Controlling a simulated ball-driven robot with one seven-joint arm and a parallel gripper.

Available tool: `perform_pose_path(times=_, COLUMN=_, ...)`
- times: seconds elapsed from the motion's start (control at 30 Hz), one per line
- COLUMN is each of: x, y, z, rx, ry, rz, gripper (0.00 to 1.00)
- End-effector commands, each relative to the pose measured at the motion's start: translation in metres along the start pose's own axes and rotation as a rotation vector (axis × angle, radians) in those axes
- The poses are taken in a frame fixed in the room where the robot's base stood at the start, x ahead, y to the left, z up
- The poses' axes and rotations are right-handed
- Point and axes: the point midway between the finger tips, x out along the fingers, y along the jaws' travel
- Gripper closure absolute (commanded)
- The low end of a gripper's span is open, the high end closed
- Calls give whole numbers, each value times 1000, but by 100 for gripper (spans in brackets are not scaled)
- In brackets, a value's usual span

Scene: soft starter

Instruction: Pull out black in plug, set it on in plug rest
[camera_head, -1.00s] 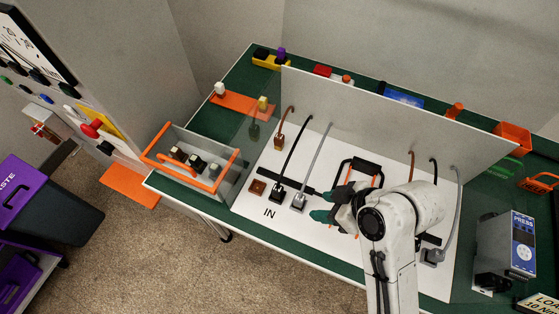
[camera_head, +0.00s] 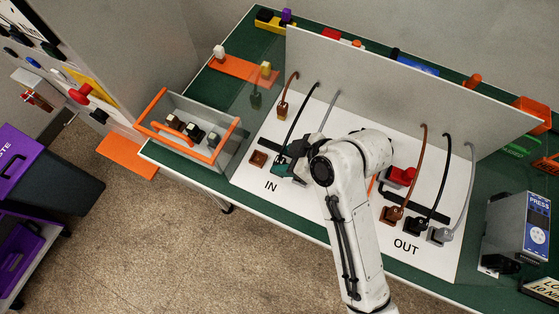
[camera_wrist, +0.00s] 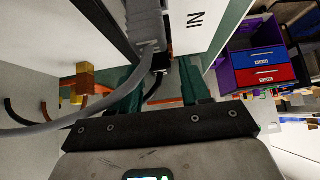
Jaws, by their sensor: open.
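The black in plug is mostly hidden by my gripper in the head view; its black cable (camera_head: 294,122) runs from the upright panel down to the IN sockets. My gripper (camera_head: 284,170) is open there, low over the IN side. In the wrist view, my gripper (camera_wrist: 163,90) has its teal fingers apart, with a black cable (camera_wrist: 154,90) and a dark plug part between them. The grey in plug (camera_wrist: 145,28) looms close in front, its grey cable crossing the left finger. The brown in plug (camera_head: 282,109) is out near the panel. I cannot make out the in plug rest.
The empty brown socket (camera_head: 258,158) is left of my gripper. A grey box with orange handles (camera_head: 190,134) stands further left. The OUT plugs (camera_head: 417,226) and a red part (camera_head: 401,176) are on the right. The upright panel (camera_head: 400,95) closes the back.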

Motion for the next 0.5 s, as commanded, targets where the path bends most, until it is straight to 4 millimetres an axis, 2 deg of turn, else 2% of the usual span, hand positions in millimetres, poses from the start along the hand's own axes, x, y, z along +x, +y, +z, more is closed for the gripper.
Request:
perform_pose_path(times=0.2, x=12, y=0, z=0, rx=0, ry=1, rz=0, gripper=53)
perform_pose_path(times=0.5, x=14, y=0, z=0, rx=0, ry=0, rz=0, gripper=53)
